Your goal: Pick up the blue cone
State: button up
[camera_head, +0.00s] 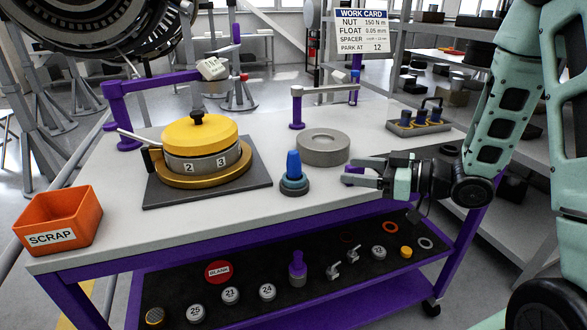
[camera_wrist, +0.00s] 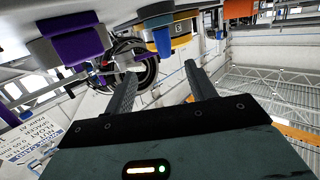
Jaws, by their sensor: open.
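The blue cone (camera_head: 293,163) stands upright on a round dark teal base (camera_head: 294,185) on the white table, right of the mat. My gripper (camera_head: 350,174) is open and empty, to the right of the cone and level with its lower part. Its fingers point left toward the cone, with a clear gap between. In the wrist view the blue cone (camera_wrist: 162,40) hangs inverted at the top, just beyond the two spread fingertips (camera_wrist: 160,70), and neither finger touches it.
A grey ring (camera_head: 323,148) lies behind the cone. A yellow-topped round fixture (camera_head: 199,132) on a dark mat (camera_head: 205,191) stands left. An orange scrap bin (camera_head: 57,212) is far left.

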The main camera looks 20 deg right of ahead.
aim_at(294, 166)
jog(key=x, duration=0.9)
jog(key=shift+w+a+p, duration=0.15)
jog(key=shift+p, duration=0.2)
jog(key=shift+s+p+x, duration=0.2)
jog(key=shift+p+x, duration=0.2)
jog(key=shift+x, duration=2.5)
jog(key=shift+s+a+f, duration=0.1)
jog(key=shift+f, duration=0.05)
jog(key=c, duration=1)
